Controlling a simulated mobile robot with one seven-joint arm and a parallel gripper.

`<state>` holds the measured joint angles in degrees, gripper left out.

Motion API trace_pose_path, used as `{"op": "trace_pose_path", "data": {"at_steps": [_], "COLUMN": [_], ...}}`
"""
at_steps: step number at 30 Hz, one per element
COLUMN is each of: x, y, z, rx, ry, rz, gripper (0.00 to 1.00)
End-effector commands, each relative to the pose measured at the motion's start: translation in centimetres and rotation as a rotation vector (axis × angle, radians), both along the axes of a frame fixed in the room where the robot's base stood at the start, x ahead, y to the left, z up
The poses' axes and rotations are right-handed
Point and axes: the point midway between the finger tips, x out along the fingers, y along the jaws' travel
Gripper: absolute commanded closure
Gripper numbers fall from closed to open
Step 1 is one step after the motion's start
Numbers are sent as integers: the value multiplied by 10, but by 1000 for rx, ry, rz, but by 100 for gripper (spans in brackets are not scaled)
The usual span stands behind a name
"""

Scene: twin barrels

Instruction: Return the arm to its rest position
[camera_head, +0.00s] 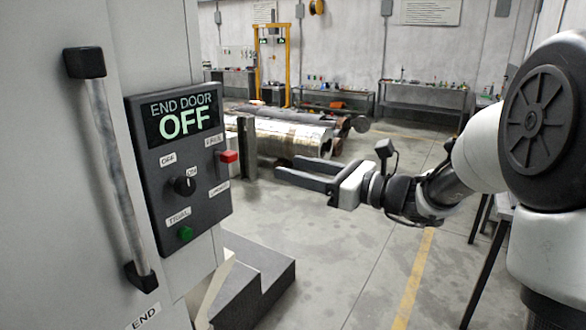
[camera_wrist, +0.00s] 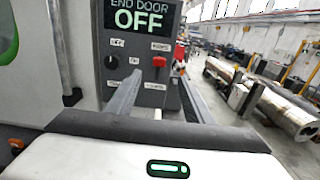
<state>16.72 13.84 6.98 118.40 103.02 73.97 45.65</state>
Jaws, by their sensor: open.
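My gripper (camera_head: 305,174) is in the middle of the head view, with its two dark fingers apart and pointing left. It is open, and nothing shows between the fingers. It hangs in free air to the right of a dark control panel (camera_head: 150,215), apart from it in the picture. The panel's screen reads "END DOOR OFF". It has a black knob (camera_head: 184,186), a red button (camera_head: 228,156) and a green button (camera_head: 185,233). In the wrist view the panel (camera_wrist: 140,45) lies beyond the fingers (camera_wrist: 158,100).
A grey cabinet with a long vertical handle (camera_head: 112,170) stands at the left. Dark steps (camera_head: 255,275) sit below the panel. Large metal cylinders (camera_head: 285,138), a yellow frame (camera_head: 288,60) and workbenches (camera_head: 420,97) stand at the back. The concrete floor in the middle is clear.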

Motion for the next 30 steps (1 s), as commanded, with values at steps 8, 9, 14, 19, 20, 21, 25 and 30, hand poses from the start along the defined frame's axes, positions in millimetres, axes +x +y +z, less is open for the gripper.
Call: {"op": "trace_pose_path", "data": {"at_steps": [8, 9, 14, 19, 20, 21, 25, 30], "x": [-24, -40, -136, -221, -231, -242, -264, -273], "y": [14, 21, 34, -14, -27, -45, -97, -135], "z": [1, -1, -26, -60, -63, -67, -67, -60], "rx": [-113, -189, -671, -1235, -1329, -1447, -1761, -1983], "ry": [-51, -87, -334, -674, -735, -810, -1008, -1139], "rz": [59, 98, 348, 666, 722, 795, 1005, 1171], "gripper": [53, 53, 53, 53, 53, 53, 53, 53]}}
